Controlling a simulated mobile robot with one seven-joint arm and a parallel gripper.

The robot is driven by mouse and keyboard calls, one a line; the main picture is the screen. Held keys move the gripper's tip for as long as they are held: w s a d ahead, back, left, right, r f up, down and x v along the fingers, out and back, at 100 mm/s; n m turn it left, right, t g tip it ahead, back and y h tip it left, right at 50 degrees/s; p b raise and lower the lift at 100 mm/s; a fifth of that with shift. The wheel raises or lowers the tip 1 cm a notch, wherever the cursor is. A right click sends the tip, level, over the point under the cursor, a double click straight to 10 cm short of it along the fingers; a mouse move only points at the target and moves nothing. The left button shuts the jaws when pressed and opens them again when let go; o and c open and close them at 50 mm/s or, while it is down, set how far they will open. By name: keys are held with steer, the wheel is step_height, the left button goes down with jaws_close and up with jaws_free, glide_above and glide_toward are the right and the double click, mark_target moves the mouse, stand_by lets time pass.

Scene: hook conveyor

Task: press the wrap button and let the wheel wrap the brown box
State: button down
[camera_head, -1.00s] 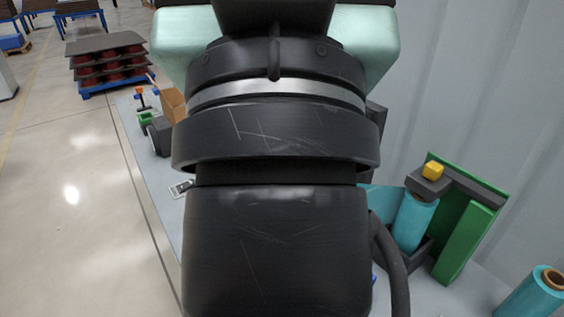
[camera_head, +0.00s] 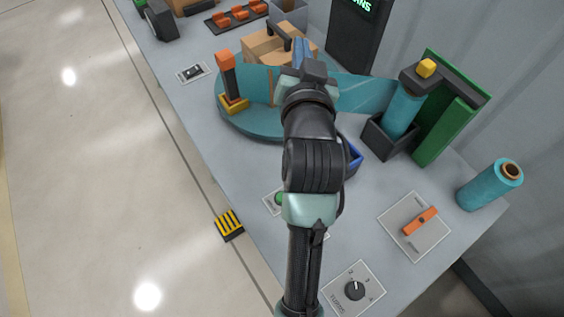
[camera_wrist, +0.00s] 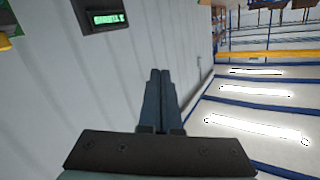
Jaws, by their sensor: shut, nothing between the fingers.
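The brown box (camera_head: 262,45) stands on or just behind the teal wheel (camera_head: 245,122) in the head view, partly hidden by my arm. Teal film (camera_head: 362,92) stretches from the film roll (camera_head: 402,108) toward the wheel. A green button (camera_head: 279,198) on a small plate shows beside my arm, partly covered; its label is unreadable. My gripper (camera_head: 301,48) is over the far side of the wheel, in front of the box in this view, apart from the button. In the wrist view its fingers (camera_wrist: 159,75) are shut and empty, pointing toward the wall.
A spare teal roll (camera_head: 490,185), an orange switch (camera_head: 420,220) and a black dial (camera_head: 355,290) are at right. A dark display (camera_head: 355,35) is behind. A blue tray (camera_head: 354,158) sits beside my arm.

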steer(key=s+a+f+m+g+p, duration=0.1)
steer(key=s+f, duration=0.4)
steer(key=f, duration=0.7)
steer(key=s+a+f+m+g+y+p, duration=0.1)
steer(key=s+f+g+p, duration=0.4)
steer(key=f, duration=0.7)
steer(key=shift+s+a+f+m+g+y, duration=0.2)
steer(key=shift+s+a+m+g+y, duration=0.1)
steer(key=shift+s+a+m+g, duration=0.6)
steer(key=shift+w+d, duration=0.2)
steer(key=shift+d, duration=0.05)
step_height(320, 180, down, 9)
steer(key=b, duration=0.7)
steer(key=shift+r+b, duration=0.1)
steer(key=shift+b, duration=0.25)
steer(key=shift+f, duration=0.4)
